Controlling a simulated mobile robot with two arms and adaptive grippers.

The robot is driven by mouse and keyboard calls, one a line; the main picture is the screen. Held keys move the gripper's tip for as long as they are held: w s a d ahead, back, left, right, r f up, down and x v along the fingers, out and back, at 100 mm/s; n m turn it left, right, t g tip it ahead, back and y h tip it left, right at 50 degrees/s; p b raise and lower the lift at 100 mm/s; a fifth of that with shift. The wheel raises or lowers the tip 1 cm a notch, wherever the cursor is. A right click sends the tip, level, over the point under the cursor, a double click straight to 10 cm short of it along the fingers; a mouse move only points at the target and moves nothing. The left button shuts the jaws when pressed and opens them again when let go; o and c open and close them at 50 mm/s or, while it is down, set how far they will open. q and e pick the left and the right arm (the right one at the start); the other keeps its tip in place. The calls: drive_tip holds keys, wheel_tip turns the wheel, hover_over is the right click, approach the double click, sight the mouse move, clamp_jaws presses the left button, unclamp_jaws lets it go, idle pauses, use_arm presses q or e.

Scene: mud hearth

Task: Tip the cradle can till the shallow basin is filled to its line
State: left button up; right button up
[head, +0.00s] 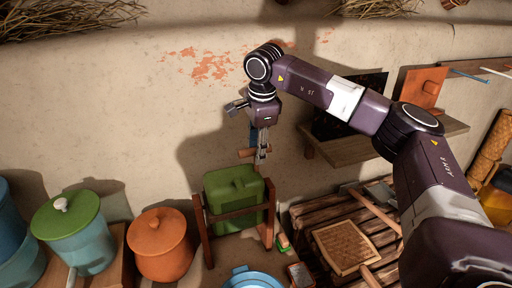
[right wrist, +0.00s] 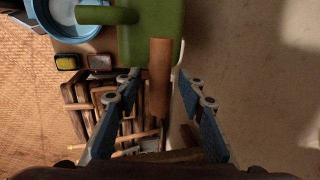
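The green cradle can (head: 232,187) sits in a wooden cradle frame (head: 207,235); it also shows in the right wrist view (right wrist: 135,50), its green spout reaching over the basin. The shallow basin (head: 252,278) is blue and cut off by the bottom edge; the right wrist view shows pale contents in the basin (right wrist: 42,14). Its line cannot be made out. My right gripper (head: 262,160) points down above the can. In the right wrist view the gripper (right wrist: 155,110) is open, with a brown wooden handle (right wrist: 160,75) between its fingers, apart from both. My left gripper is out of view.
A blue pot with green lid (head: 85,235) and an orange pot (head: 160,245) stand left of the can. A slatted wooden rack (head: 315,215) with a woven mat (head: 345,247) lies right. Two small blocks sit near the basin (right wrist: 68,62). The wall rises close behind.

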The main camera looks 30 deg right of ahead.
drive_tip(key=shift+f, duration=0.45)
drive_tip(key=shift+c, duration=0.4)
clamp_jaws()
